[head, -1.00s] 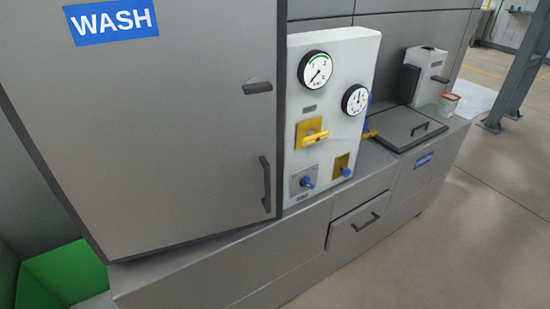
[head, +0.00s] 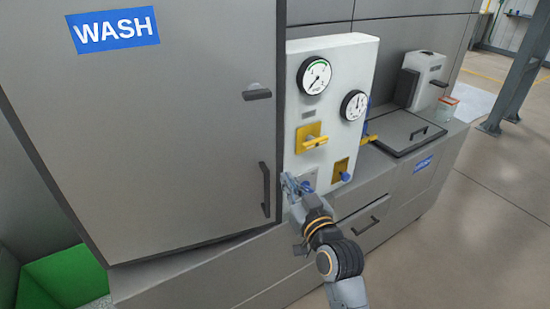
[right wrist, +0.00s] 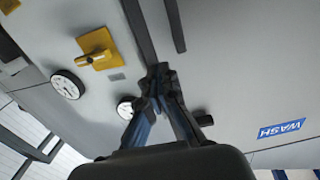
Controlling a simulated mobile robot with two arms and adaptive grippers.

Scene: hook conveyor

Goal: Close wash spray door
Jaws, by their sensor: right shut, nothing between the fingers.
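The wash spray door (head: 170,130) is a large grey panel with a blue WASH label and dark edges, at the left of the head view. Its lower edge lies at an angle to the cabinet base, with a dark wedge of gap below it. Its dark bar handle (head: 265,188) is near the right edge, with a dark latch (head: 257,94) above. My right gripper (head: 287,180) is shut and empty, just right of the handle by the door's edge. In the right wrist view, the shut fingertips (right wrist: 158,78) show near the door's dark edge (right wrist: 140,32) and the handle (right wrist: 175,25). Contact is unclear.
A white control panel (head: 345,85) with two gauges, a yellow valve (head: 311,138) and blue knobs stands right of the door, close to my right gripper. A lidded counter (head: 405,132) and a white canister (head: 425,75) are farther right. The floor at right is open.

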